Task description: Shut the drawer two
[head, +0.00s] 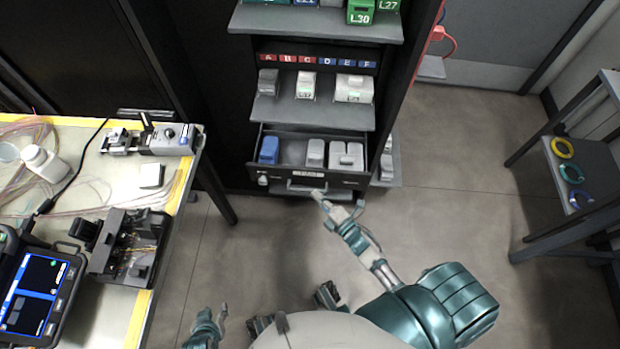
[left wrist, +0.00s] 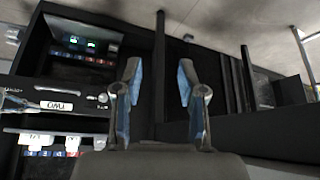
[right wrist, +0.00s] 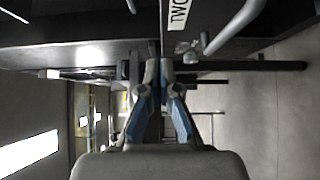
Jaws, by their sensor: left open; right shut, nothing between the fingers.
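The drawer labelled TWO (head: 308,174) is pulled out of the dark cabinet, with its inside visible from above. Its label (right wrist: 179,14) and bar handle (right wrist: 238,28) show in the right wrist view. My right gripper (head: 318,196) is shut and empty, close to the drawer front just below the handle; contact cannot be told. Its closed fingers show in the right wrist view (right wrist: 158,66). My left gripper (head: 215,317) is low beside the table, open and empty in the left wrist view (left wrist: 160,72).
A blue block (head: 269,150) and several pale blocks (head: 346,156) lie in the drawer. Shelves (head: 317,113) with more blocks are above. A workbench (head: 100,185) with splicing devices stands at left. A rack (head: 585,165) with cable coils stands at right. The floor between is clear.

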